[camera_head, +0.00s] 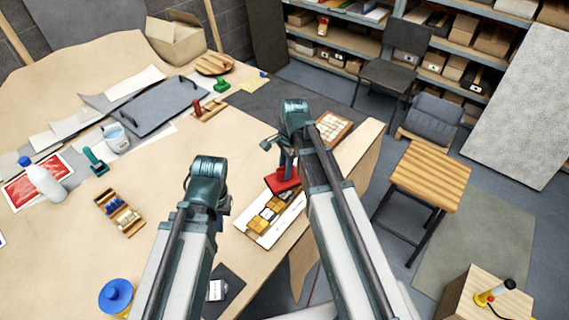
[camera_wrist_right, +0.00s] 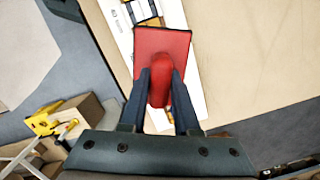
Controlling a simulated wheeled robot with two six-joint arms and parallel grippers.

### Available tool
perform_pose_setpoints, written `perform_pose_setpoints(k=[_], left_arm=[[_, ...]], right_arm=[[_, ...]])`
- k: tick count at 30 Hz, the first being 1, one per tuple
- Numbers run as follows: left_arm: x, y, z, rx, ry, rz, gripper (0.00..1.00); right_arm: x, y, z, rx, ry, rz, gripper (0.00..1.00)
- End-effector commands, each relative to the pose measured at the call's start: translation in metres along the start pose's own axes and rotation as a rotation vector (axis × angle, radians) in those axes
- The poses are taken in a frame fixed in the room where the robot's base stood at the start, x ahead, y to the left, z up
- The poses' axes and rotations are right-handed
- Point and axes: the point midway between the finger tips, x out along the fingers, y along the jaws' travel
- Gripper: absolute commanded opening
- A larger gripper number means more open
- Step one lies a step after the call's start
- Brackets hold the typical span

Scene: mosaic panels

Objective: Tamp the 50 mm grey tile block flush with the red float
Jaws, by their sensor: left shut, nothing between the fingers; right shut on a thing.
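The red float (camera_head: 283,182) is over the far end of a white mosaic panel (camera_head: 262,236) near the table's right edge. My right gripper (camera_head: 287,163) is shut on its handle, which shows between the fingers (camera_wrist_right: 160,90) in the right wrist view. The float's flat red plate (camera_wrist_right: 180,42) covers part of the panel (camera_wrist_right: 118,20); I cannot tell whether it touches. Tan and brown tile blocks (camera_head: 268,214) show on the panel. I cannot single out the 50 mm grey block. My left gripper (camera_head: 221,207) is shut and empty left of the panel, its fingertips mostly hidden.
A tray of pale tiles (camera_head: 332,128) lies beyond the float. A wooden rack (camera_head: 120,214), a white bottle (camera_head: 42,178), a tub (camera_head: 116,138) and a grey board (camera_head: 160,105) are on the left. A blue-lidded pot (camera_head: 116,296) stands at the front. The middle table is clear.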

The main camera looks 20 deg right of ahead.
Motion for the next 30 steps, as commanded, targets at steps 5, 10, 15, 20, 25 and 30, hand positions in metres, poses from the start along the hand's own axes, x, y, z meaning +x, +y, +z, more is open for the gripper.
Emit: perform_pose_setpoints(k=[5, 10, 15, 20, 25, 30], left_arm=[[0.004, 0.0, 0.0, 0.0, 0.0, 0.0, 0.0], [0.014, 0.001, -0.001, 0.001, 0.0, 0.0, 0.0], [0.03, 0.003, -0.002, 0.002, 0.0, -0.001, 0.0], [0.046, 0.004, -0.003, 0.003, 0.0, -0.001, 0.0], [0.059, 0.005, -0.004, 0.002, 0.0, -0.001, 0.0], [0.062, 0.006, -0.004, 0.002, 0.0, -0.001, 0.0]], right_arm=[[0.004, 0.0, -0.001, 0.0, 0.0, 0.0, 0.0], [0.014, 0.0, -0.002, 0.0, 0.0, 0.0, 0.0], [0.029, 0.0, -0.004, 0.001, 0.0, 0.0, 0.0], [0.046, 0.0, -0.006, 0.001, 0.0, 0.0, 0.0], [0.059, 0.0, -0.007, 0.001, 0.0, 0.0, 0.0], [0.062, 0.0, -0.007, 0.001, 0.0, 0.0, 0.0]])
